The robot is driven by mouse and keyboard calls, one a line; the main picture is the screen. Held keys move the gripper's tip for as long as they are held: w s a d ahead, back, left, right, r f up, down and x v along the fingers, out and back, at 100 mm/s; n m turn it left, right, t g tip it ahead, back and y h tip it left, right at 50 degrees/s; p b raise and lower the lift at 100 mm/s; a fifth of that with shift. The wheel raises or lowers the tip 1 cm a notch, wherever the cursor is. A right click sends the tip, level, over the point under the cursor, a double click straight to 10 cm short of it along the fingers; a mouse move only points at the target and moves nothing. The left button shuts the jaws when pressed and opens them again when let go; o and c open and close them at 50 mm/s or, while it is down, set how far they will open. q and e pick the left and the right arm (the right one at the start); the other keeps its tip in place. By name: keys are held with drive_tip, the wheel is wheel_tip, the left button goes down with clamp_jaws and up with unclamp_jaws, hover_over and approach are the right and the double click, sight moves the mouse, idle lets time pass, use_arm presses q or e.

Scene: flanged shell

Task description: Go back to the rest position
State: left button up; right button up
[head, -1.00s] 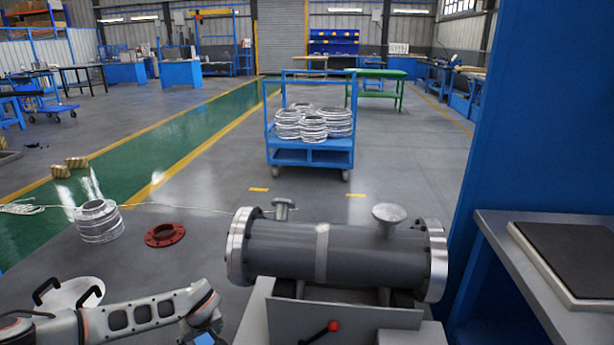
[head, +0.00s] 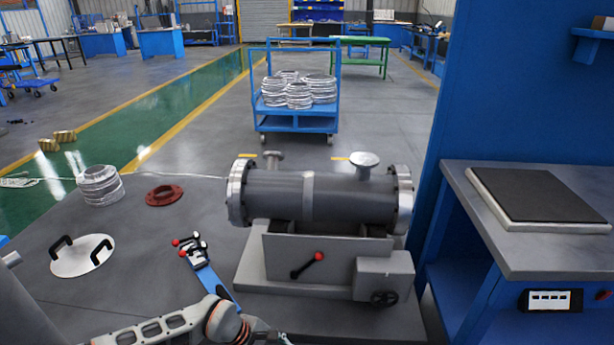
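The flanged shell (head: 335,197), a dark grey horizontal cylinder with silver end flanges and two top nozzles, rests on a grey stand (head: 320,258) at centre right. Part of my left arm crosses the bottom edge, left of and below the stand. Its gripper is outside the picture. My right arm and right gripper do not show.
A blue bar with red-tipped levers (head: 196,262) stands close beyond my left arm. A blue-framed bench (head: 470,215) with a dark plate (head: 535,194) is at right, by a blue panel (head: 530,90). A blue cart (head: 295,122) stands behind the shell.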

use_arm(q)
drive_tip(key=s+d+r+n+h+p, duration=0.1)
drive_tip(key=s+d+r+n+h, duration=0.3)
drive_tip(key=d, duration=0.3)
drive_tip(key=s+d+r+n+h+p, duration=0.1)
drive_tip(key=s+d+r+n+h, duration=0.3)
drive_tip(key=d, duration=0.3)
wheel_tip(320, 180, up, 12)
drive_tip(key=w+n+t+h+p, duration=0.15)
drive_tip(key=n+t, duration=0.65)
drive_tip(key=n, duration=0.8)
drive_tip(key=s+a+f+n+t+y+p, duration=0.1)
drive_tip(key=a+f+n+t+y+p, duration=0.15)
drive_tip(key=a+n+t+y, duration=0.95)
drive_tip(key=s+a+f+n+g, duration=0.4)
drive_tip(key=s+a+n+g, duration=0.1)
drive_tip(key=n, duration=0.4)
drive_tip(key=s+a+f+n+g, duration=0.5)
drive_tip(key=s+a+n, duration=0.2)
drive_tip(key=a+n, duration=0.2)
drive_tip(key=shift+a+y+p, duration=0.35)
drive_tip(key=shift+a+p, duration=0.1)
drive_tip(key=shift+a, duration=0.05)
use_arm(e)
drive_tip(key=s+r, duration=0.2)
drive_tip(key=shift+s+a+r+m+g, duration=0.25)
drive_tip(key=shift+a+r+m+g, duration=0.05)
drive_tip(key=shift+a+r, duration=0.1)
